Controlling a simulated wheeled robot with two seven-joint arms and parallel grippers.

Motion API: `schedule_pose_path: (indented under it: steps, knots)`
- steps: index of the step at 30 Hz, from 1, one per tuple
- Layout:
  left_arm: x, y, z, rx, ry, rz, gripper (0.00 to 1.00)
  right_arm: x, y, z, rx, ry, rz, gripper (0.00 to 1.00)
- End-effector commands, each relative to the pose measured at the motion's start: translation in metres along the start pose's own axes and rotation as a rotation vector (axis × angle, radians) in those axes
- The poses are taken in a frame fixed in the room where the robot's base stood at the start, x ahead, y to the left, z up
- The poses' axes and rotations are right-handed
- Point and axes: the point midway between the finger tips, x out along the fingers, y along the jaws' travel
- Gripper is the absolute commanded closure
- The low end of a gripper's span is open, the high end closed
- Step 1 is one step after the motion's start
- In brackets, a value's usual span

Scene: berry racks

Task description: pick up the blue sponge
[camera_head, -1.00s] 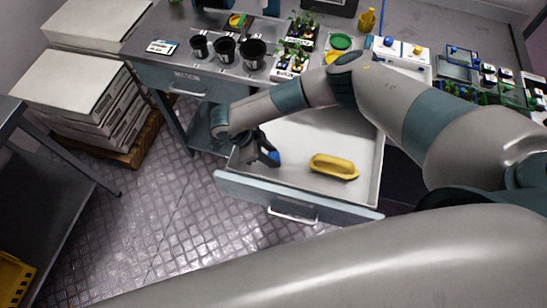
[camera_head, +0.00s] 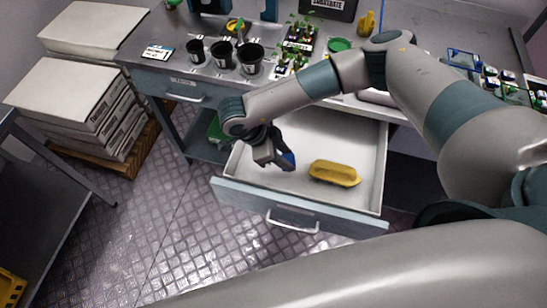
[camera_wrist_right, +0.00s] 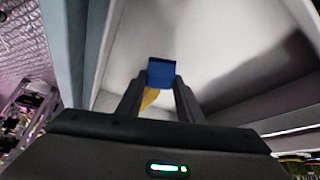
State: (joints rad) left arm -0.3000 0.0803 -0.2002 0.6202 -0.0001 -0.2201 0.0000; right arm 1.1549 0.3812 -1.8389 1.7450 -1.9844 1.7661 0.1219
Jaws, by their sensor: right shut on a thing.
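The blue sponge (camera_wrist_right: 162,73) is between the fingertips of my right gripper (camera_wrist_right: 160,88) in the right wrist view. The jaws are shut on it. In the head view, my right gripper (camera_head: 279,162) is over the left part of the open drawer (camera_head: 300,205), with a bit of the blue sponge (camera_head: 289,159) showing at its tips. I cannot tell whether the sponge still touches the drawer floor. My left gripper is not in view.
A yellow brush-like object (camera_head: 335,173) lies in the drawer, right of my right gripper. The bench above holds black pots (camera_head: 223,54), seedling trays (camera_head: 299,38) and a green lid (camera_head: 340,45). White boxes (camera_head: 75,93) are stacked at left. The floor before the drawer is clear.

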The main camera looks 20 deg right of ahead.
Motion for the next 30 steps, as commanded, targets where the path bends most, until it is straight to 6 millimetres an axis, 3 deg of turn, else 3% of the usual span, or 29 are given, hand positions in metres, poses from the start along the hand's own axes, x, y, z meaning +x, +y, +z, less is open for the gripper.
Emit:
schedule_pose_path:
  steps: [12,18,30]
  knots:
    - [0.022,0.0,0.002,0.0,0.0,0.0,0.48,-0.004,0.03,-0.056,0.001,-0.001,-0.001,0.87]
    - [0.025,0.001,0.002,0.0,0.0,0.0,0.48,-0.006,0.035,-0.066,0.001,0.0,0.0,0.87]
    - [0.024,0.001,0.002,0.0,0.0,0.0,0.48,-0.007,0.036,-0.067,0.001,0.0,0.0,0.87]
